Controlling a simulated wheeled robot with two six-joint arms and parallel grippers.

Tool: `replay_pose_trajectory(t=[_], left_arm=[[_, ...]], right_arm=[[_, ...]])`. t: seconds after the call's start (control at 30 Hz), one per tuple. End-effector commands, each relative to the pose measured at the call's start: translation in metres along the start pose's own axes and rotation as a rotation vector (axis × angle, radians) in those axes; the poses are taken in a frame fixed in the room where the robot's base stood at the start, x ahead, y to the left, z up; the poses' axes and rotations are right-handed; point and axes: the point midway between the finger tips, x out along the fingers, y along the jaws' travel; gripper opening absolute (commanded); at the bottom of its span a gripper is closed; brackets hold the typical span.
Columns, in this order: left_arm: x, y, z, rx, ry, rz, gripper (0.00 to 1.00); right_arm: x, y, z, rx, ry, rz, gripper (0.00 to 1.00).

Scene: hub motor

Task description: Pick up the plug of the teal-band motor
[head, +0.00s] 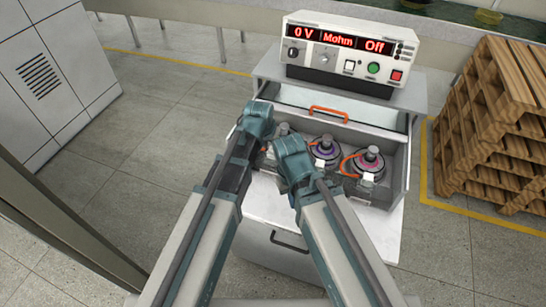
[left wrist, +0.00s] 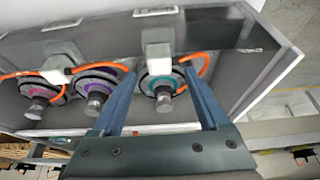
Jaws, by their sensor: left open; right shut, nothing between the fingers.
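The teal-band motor (left wrist: 162,86) sits in the grey drawer at the right end of a row in the left wrist view. Its orange cable loops from a pale plug (left wrist: 160,66) around its right side. My left gripper (left wrist: 159,74) is open and empty, with its fingers spread either side of the motor and plug in the picture; I cannot tell the gap in depth. In the head view, my left gripper (head: 257,120) is over the drawer's left end and the teal-band motor (head: 283,128) is mostly hidden. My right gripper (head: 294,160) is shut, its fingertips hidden.
A purple-band motor (head: 324,150) and a pink-band motor (head: 371,162) stand right of it with orange cables. A tester (head: 345,55) reads 0 V and Off. Wooden pallets (head: 495,130) stand at right.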

Motion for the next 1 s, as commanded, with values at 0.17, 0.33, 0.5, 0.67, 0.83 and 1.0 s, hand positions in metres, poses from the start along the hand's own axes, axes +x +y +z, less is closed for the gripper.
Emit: replay_pose_trajectory(t=[0.17, 0.33, 0.5, 0.67, 0.83, 1.0], left_arm=[[0.011, 0.000, 0.002, 0.000, 0.000, 0.000, 0.78], [0.033, 0.001, 0.005, 0.000, 0.000, 0.000, 0.78], [0.052, 0.001, 0.005, 0.000, 0.000, 0.000, 0.78], [0.052, 0.001, 0.004, 0.000, 0.000, 0.000, 0.78], [0.051, 0.001, 0.004, 0.000, 0.000, 0.000, 0.70], [0.051, 0.001, 0.004, 0.000, 0.000, 0.000, 0.40]], right_arm=[[0.011, -0.001, -0.001, 0.000, 0.000, 0.000, 0.00], [0.032, -0.003, -0.002, 0.000, 0.000, 0.000, 0.00], [0.049, -0.005, -0.003, 0.000, 0.000, 0.000, 0.00], [0.049, -0.005, -0.003, 0.000, 0.000, 0.000, 0.00], [0.048, -0.005, -0.003, 0.000, 0.000, 0.000, 0.00], [0.048, -0.005, -0.003, 0.000, 0.000, 0.000, 0.00]])
